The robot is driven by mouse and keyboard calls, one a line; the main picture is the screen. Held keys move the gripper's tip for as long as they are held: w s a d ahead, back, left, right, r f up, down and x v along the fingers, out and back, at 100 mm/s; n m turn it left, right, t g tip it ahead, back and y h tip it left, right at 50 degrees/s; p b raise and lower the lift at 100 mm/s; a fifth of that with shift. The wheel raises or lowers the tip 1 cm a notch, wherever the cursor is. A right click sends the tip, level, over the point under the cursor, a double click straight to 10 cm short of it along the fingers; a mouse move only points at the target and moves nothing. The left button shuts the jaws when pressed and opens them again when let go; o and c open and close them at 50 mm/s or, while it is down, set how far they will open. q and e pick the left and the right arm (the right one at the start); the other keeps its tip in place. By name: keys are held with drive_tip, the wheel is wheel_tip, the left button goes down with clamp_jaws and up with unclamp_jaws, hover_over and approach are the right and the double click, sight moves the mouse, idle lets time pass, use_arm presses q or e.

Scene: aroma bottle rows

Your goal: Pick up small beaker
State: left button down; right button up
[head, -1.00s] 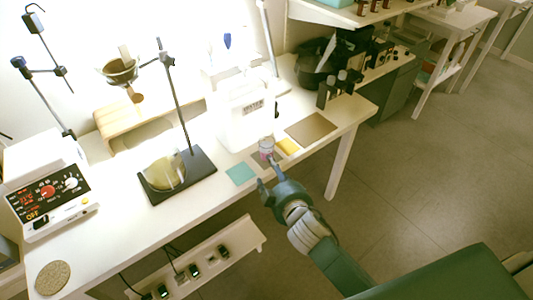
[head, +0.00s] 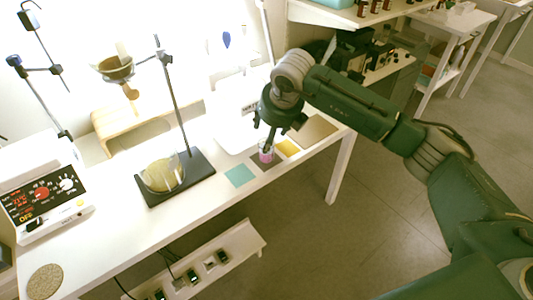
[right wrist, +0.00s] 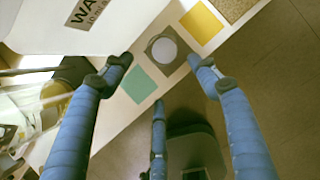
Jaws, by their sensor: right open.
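The small beaker (head: 266,155) is clear with a pinkish tint and stands on a dark mauve square mat (head: 264,166) near the table's front edge. In the right wrist view the beaker (right wrist: 165,49) shows from above as a round rim on that mat. My right gripper (head: 269,136) is above the beaker, pointing down, and partly covers it in the head view. In the right wrist view its fingers (right wrist: 160,66) are spread and empty, with the beaker just beyond the tips. My left gripper is not in view.
A teal mat (head: 239,175) lies left of the beaker; a yellow mat (head: 287,147) and a brown board (head: 314,130) lie right. A white machine (head: 232,128) stands close behind. Further left are a stand on a dark base (head: 198,168) and a control box with dials (head: 48,198).

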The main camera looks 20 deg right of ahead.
drive_tip(key=x, duration=0.4)
drive_tip(key=d+p+x, duration=0.1)
drive_tip(key=x, duration=0.1)
drive_tip(key=shift+w+f, duration=0.15)
drive_tip(key=shift+w, duration=0.1)
drive_tip(key=p+x, duration=0.1)
drive_tip(key=x, duration=0.3)
drive_tip(key=shift+w, duration=0.15)
drive_tip(key=shift+c, duration=0.3)
drive_tip(key=c, duration=1.1)
